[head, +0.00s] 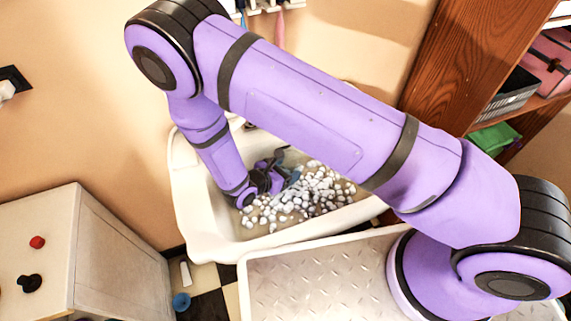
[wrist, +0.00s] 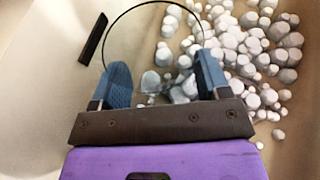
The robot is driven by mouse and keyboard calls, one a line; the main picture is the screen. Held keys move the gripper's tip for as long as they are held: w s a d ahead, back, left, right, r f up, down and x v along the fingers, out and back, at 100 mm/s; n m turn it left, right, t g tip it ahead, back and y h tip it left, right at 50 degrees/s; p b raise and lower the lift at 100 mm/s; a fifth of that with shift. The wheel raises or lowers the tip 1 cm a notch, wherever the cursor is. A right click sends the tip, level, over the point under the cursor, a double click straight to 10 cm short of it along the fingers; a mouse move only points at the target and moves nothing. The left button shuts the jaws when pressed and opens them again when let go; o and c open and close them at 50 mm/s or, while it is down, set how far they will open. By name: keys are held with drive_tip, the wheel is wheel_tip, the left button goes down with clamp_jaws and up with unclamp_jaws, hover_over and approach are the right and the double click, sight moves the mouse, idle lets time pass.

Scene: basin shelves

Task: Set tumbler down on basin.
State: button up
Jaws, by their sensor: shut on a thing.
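The tumbler (wrist: 150,48) looks clear, with a thin dark rim that arcs above my fingers in the wrist view. My gripper (wrist: 162,66) is shut on it, with a blue finger pad on each side. In the head view my gripper (head: 287,178) is down inside the white basin (head: 184,190), over its left part, beside white foam-like balls. The tumbler cannot be made out clearly there. Whether its base touches the basin floor cannot be told.
White balls (head: 320,190) heap over the basin's middle and right; bare floor shows at left in the wrist view. A dark bar (wrist: 92,38) lies near the tumbler. A cabinet (head: 110,250) stands left, a wooden shelf (head: 470,60) right.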

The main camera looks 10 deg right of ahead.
drive_tip(key=shift+f, duration=0.3)
drive_tip(key=shift+f, duration=0.55)
idle(0.4)
drive_tip(key=o, duration=1.1)
drive_tip(key=shift+c, duration=0.2)
